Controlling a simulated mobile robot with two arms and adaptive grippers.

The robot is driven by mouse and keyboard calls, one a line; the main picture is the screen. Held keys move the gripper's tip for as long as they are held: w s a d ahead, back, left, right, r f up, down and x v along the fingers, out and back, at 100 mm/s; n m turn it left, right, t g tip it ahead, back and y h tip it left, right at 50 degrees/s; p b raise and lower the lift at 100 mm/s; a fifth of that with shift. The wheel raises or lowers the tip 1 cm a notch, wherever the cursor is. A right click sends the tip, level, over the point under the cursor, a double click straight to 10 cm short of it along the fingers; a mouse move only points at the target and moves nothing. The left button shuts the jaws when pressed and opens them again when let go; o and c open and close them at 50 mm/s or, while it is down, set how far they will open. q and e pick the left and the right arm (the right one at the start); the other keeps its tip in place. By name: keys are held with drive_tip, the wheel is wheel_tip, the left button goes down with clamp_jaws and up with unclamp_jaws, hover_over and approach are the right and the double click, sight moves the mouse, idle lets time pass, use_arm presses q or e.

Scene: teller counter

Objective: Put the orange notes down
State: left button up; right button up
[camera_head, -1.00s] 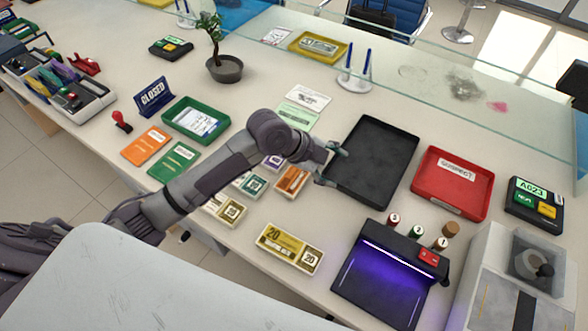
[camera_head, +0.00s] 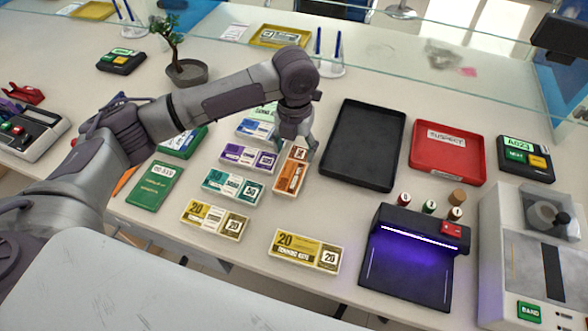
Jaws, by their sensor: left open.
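The orange notes (camera_head: 289,179) lie as a flat banded bundle on the counter, to the left of the black tray. My left gripper (camera_head: 298,152) is over the far end of the orange notes, pointing down. It is open, and its fingers hide part of that end. Whether the fingers touch the bundle I cannot tell. My right gripper is not in view.
Purple notes (camera_head: 249,157), teal notes (camera_head: 234,187) and yellow notes (camera_head: 215,219) lie to the left. Another yellow bundle (camera_head: 306,251) lies nearer. The black tray (camera_head: 328,170) is empty. A red tray (camera_head: 417,156) and a purple-lit device (camera_head: 410,262) stand right.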

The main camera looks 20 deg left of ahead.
sight(293, 170)
use_arm(q)
wheel_tip(293, 170, down, 7)
drive_tip(key=shift+s+a+f+p, duration=0.1)
drive_tip(key=shift+s+f+p, duration=0.1)
drive_tip(key=shift+p, duration=0.15)
drive_tip(key=shift+r, duration=0.1)
drive_tip(key=c, duration=1)
